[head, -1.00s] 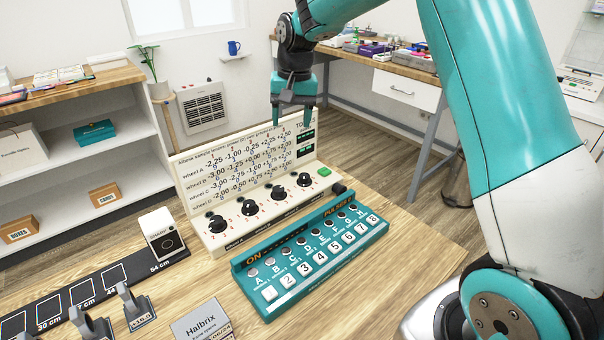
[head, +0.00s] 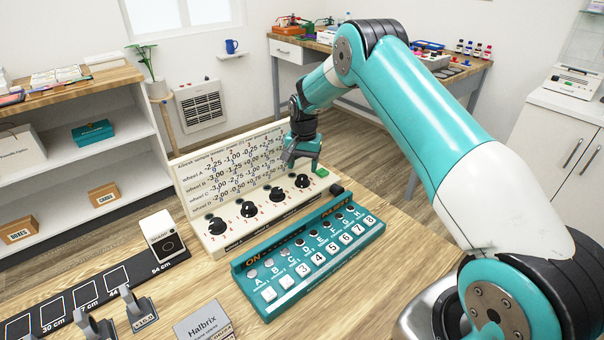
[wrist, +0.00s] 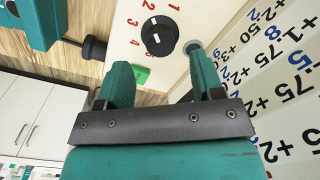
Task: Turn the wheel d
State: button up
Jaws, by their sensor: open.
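Wheel D is the rightmost black knob (head: 303,181) in the row on the cream panel (head: 232,240). In the wrist view the knob (wrist: 161,36) has white marks on top and red numerals on its left side. I cannot tell which numeral it points to. My gripper (head: 303,164) is just above and behind this knob in the head view. In the wrist view my gripper (wrist: 160,68) is open and empty, its two teal fingers apart and the knob beyond their tips. The fingers do not appear to touch it.
A green button (head: 322,173) sits right of the knob, with a dark cylinder (head: 337,189) nearby. The upright printed board (head: 190,172) stands close behind the knobs. The teal button box (head: 262,308) lies in front. Bare wood (head: 420,260) is at right.

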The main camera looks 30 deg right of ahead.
aim_at(303, 177)
jog(key=shift+f, duration=2.3)
jog(key=shift+c, duration=0.2)
jog(key=c, duration=0.9)
